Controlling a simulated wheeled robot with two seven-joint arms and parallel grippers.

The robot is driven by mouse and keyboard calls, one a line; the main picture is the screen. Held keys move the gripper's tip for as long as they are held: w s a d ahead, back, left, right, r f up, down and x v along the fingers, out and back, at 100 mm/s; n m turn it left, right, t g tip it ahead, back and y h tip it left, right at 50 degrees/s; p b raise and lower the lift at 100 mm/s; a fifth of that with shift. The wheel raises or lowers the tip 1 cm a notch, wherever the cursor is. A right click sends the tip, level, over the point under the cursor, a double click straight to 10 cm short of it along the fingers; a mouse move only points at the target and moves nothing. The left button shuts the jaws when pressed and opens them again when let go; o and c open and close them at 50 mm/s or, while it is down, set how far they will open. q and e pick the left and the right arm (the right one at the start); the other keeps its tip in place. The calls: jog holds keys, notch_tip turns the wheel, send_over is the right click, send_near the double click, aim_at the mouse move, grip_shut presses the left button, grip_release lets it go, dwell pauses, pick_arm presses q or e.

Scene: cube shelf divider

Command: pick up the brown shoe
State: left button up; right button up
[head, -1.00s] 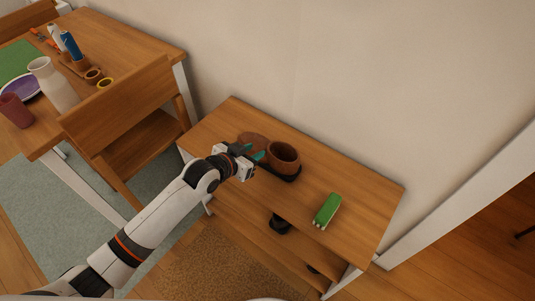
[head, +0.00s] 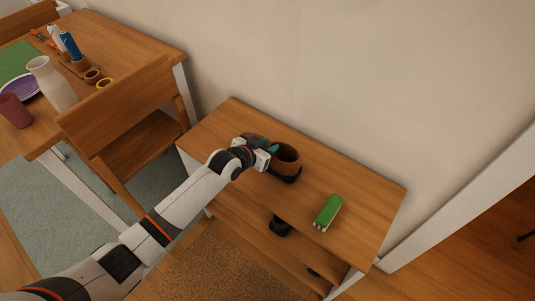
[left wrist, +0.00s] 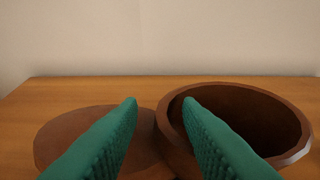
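The brown shoe (head: 287,158) stands on the wooden bench, its round opening on the right and its toe part mostly hidden behind my left gripper (head: 268,147). In the left wrist view the shoe's opening (left wrist: 245,115) is at the right and its flat rounded toe (left wrist: 75,130) at the left. My left gripper (left wrist: 160,104) is open, its two teal fingers apart. The left rim of the opening shows between the fingers; the right finger overlaps the opening and the left finger overlaps the toe. I cannot tell whether they touch the shoe. My right gripper is not in view.
The bench top (head: 350,190) also bears a green brush-like object (head: 327,212) to the right. A chair (head: 130,130) and a table with a vase (head: 52,83) stand at the left. The wall is close behind the bench.

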pick_arm(q)
grip_shut()
dwell(1.2)
